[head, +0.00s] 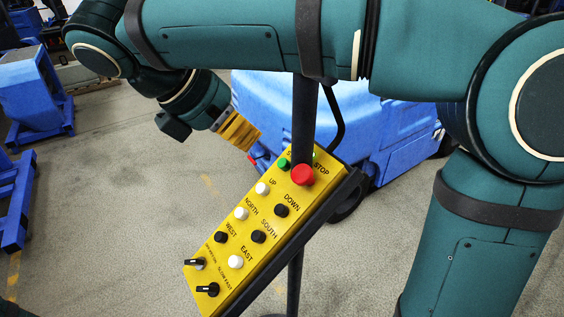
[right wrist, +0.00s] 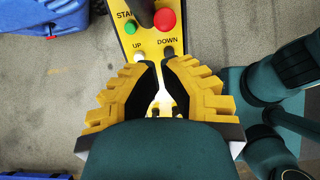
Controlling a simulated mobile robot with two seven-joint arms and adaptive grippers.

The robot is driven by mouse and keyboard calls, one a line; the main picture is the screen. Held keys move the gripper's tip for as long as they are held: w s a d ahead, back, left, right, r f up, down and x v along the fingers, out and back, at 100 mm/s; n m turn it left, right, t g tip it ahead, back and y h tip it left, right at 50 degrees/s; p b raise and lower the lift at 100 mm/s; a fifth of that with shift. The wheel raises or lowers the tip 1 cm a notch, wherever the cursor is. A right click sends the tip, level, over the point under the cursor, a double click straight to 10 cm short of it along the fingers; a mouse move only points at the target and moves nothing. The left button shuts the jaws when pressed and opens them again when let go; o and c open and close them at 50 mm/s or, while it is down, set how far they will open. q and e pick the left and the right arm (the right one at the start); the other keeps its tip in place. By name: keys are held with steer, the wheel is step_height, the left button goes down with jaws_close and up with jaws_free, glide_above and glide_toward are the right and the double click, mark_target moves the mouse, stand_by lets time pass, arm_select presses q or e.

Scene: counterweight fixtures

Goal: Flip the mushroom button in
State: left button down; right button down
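The red mushroom button (head: 303,175) sits at the upper end of the yellow control panel (head: 212,252), beside the STOP label. It also shows at the top of the right wrist view (right wrist: 165,19), beyond my fingertips. My right gripper (head: 248,141) has yellow ridged fingers and hangs to the left of the panel's upper end in the head view, apart from the red button. In the right wrist view, its fingertips (right wrist: 161,62) nearly meet, with a narrow gap and nothing held. My left gripper is out of view.
A green button (head: 283,163) is close to the red one. Several white and black buttons and two black selector switches (head: 207,290) line the panel. A dark post (head: 304,120) rises by the red button. A blue machine (head: 265,95) stands behind; grey floor is open at left.

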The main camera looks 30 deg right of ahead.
mark_target(294, 174)
steer(key=shift+s, duration=0.1)
steer(key=shift+d+f, duration=0.1)
steer(key=b+x, duration=0.2)
steer(key=x, duration=1)
steer(key=shift+f, duration=0.1)
steer(key=shift+x, duration=0.85)
steer(key=shift+x, duration=0.9)
